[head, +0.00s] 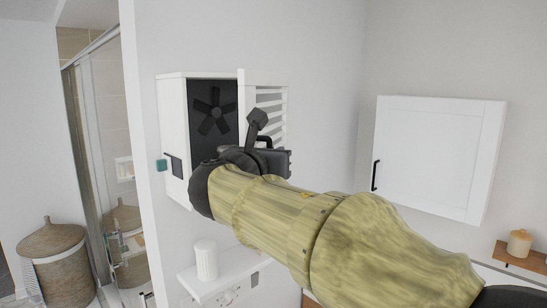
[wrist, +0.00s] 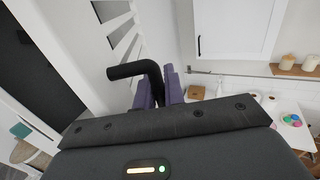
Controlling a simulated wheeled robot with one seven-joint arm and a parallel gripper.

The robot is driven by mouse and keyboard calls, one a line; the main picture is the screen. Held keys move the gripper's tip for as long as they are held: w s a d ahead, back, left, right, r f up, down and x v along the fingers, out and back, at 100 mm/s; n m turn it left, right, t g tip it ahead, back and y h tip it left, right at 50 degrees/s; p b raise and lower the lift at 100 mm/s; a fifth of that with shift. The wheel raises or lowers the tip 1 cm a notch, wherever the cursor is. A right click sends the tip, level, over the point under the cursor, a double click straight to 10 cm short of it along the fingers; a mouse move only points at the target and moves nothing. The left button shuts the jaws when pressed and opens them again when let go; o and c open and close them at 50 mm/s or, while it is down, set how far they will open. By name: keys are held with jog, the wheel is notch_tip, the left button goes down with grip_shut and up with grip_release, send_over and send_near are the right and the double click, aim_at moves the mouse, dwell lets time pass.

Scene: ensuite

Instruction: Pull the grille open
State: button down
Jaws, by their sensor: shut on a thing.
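The grille (head: 263,92) is a white slatted panel standing open at the right side of a white wall box (head: 172,112). The box's dark inside shows a black fan (head: 213,111). In the wrist view the grille's slats (wrist: 124,32) are at the upper middle, with the dark opening at left. My gripper (wrist: 160,88) is shut on the grille's black bent handle (wrist: 130,70), its purple fingers on either side. In the head view my gripper (head: 266,148) is in front of the grille's lower part and hides some of it.
A white wall cabinet (head: 438,153) with a black handle hangs at right. A white shelf (head: 222,281) with a white canister (head: 206,260) is below the box. A wicker basket (head: 53,254) and glass shower are at left. A wooden shelf (head: 520,258) is at lower right.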

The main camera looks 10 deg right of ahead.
jog(key=shift+s+d, duration=0.1)
jog(key=shift+d, duration=0.15)
dwell(0.3)
jog(key=c, duration=1.8)
grip_release()
jog(key=shift+o, duration=0.2)
jog(key=b+v, duration=0.6)
jog(key=v, duration=1.1)
jog(key=shift+a, duration=0.1)
jog(key=shift+o, duration=0.4)
jog(key=shift+f, duration=0.1)
